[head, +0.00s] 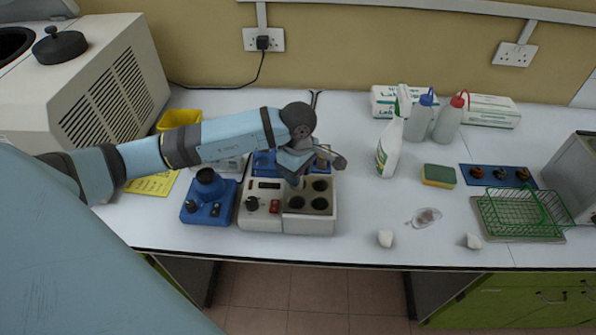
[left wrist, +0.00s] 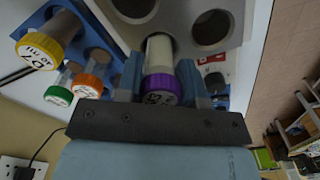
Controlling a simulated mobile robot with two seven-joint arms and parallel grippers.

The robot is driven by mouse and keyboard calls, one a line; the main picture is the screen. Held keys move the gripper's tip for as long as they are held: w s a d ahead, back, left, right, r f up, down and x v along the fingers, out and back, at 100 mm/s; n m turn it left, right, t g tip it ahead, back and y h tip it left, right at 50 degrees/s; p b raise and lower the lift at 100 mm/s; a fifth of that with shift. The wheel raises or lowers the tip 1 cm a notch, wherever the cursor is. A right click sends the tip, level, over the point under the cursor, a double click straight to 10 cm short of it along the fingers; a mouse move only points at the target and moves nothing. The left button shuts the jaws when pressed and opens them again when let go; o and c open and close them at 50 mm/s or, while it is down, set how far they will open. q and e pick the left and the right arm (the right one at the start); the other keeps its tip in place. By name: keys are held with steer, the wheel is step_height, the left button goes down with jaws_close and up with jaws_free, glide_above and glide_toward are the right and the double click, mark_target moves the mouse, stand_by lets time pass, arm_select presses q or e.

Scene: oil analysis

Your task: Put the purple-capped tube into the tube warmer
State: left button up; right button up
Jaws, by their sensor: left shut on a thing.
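The purple-capped tube (left wrist: 160,70) is held between the fingers of my left gripper (left wrist: 160,92), which is shut on it near the cap. The gripper (head: 297,172) is over the back left hole of the tube warmer (head: 310,222) in the head view. In the left wrist view, the tube's far end meets a dark hole in the warmer's grey top (left wrist: 185,15). I cannot tell how deep it sits. Other warmer holes look empty. My right gripper is not in view.
A blue rack behind the warmer holds tubes with yellow (left wrist: 40,50), orange (left wrist: 88,85) and green (left wrist: 58,95) caps. A blue device (head: 208,198) stands left of the warmer. A spray bottle (head: 391,140) and sponge (head: 438,176) are to the right, with clear bench between.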

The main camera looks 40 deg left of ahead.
arm_select(q)
steer(key=o, duration=1)
step_height(320, 180, up, 14)
steer(key=b, duration=0.2)
steer(key=shift+f, duration=0.15)
